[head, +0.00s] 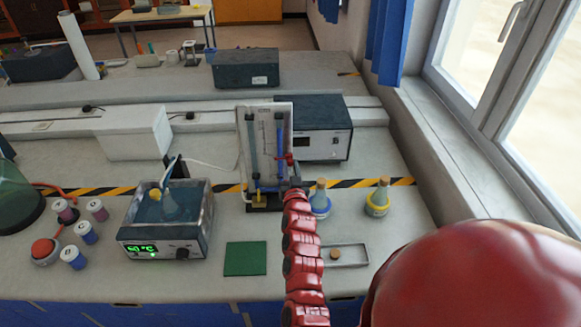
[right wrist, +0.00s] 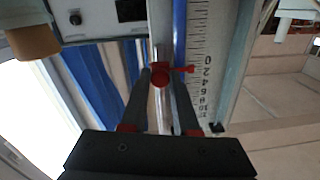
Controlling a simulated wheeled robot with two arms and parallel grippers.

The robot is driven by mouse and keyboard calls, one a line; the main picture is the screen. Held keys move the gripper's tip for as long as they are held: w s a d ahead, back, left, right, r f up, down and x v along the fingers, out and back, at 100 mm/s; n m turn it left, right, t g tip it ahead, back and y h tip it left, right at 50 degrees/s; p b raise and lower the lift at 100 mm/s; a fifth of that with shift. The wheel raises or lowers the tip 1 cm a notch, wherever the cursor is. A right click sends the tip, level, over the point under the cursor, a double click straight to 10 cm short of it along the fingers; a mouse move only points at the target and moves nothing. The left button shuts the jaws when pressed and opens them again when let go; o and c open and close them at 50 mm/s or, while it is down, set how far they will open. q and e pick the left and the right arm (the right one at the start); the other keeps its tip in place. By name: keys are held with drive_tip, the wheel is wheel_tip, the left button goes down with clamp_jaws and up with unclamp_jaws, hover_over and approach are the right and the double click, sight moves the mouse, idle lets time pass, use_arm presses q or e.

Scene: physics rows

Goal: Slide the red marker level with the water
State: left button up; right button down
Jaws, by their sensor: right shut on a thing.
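The red marker (right wrist: 160,75) is between the fingers of my right gripper (right wrist: 161,88), which is shut on it in the right wrist view. Its small red pointer (right wrist: 185,69) reaches across to a white printed scale (right wrist: 200,40), close to the low numbers 0 and 2. A blue tube (right wrist: 180,25) runs beside the scale. In the head view, the marker (head: 284,158) sits on the right side of an upright panel stand (head: 265,118), partly hidden by my right arm. I cannot tell the water's exact level. My left gripper is out of view.
A water bath (head: 165,235) with a green display stands left of the stand. Two flasks (head: 320,200) (head: 378,198) stand to the right. A green pad (head: 245,258) and a small tray (head: 345,257) lie in front. A dark instrument box (head: 325,130) is behind.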

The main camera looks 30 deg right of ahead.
wheel_tip(320, 180, up, 10)
drive_tip(key=shift+p, duration=0.4)
drive_tip(key=c, duration=0.7)
unclamp_jaws()
drive_tip(key=shift+o, duration=0.2)
